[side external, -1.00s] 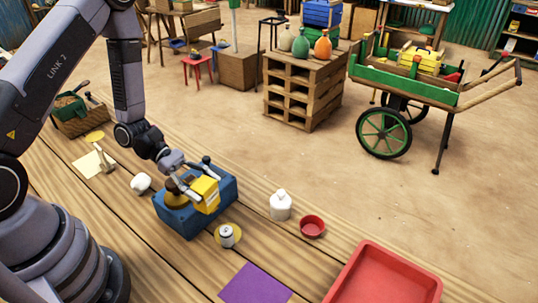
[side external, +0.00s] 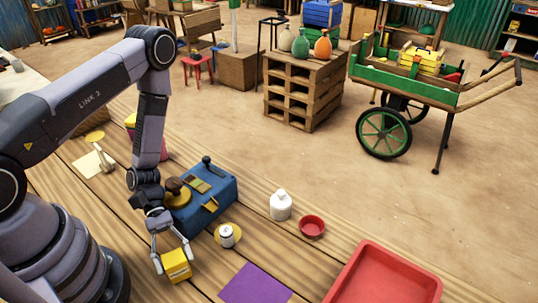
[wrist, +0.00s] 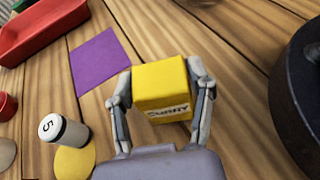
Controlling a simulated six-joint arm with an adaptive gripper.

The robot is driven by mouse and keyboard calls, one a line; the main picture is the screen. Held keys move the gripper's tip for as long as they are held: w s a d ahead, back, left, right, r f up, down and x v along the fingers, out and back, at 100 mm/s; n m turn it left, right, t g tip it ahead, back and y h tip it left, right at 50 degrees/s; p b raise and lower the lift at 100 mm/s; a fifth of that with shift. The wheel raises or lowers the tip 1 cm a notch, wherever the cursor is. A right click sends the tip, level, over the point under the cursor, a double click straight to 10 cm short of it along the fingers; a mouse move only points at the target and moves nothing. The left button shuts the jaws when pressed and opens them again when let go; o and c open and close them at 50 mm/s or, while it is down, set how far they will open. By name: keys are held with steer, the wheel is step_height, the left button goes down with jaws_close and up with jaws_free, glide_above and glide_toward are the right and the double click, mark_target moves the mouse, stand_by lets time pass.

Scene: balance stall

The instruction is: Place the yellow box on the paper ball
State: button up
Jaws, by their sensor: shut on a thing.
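The yellow box (side external: 176,265) has lettering on one face and is held between the two fingers of my gripper (side external: 173,257), at the front of the wooden bench. The wrist view shows the box (wrist: 160,88) with a finger of my gripper (wrist: 161,76) on each side. The gripper is shut on it. Whether the box touches the bench or hangs just above it, I cannot tell.
A blue balance box (side external: 222,188) with a brass pan stands behind my gripper. A purple sheet (side external: 256,284), red tray (side external: 350,296), red bowl (side external: 312,227) and white bottle (side external: 280,206) lie to the right.

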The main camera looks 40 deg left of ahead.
steer(key=shift+f, duration=0.2)
steer(key=o, duration=1.2)
steer(key=shift+r, duration=0.1)
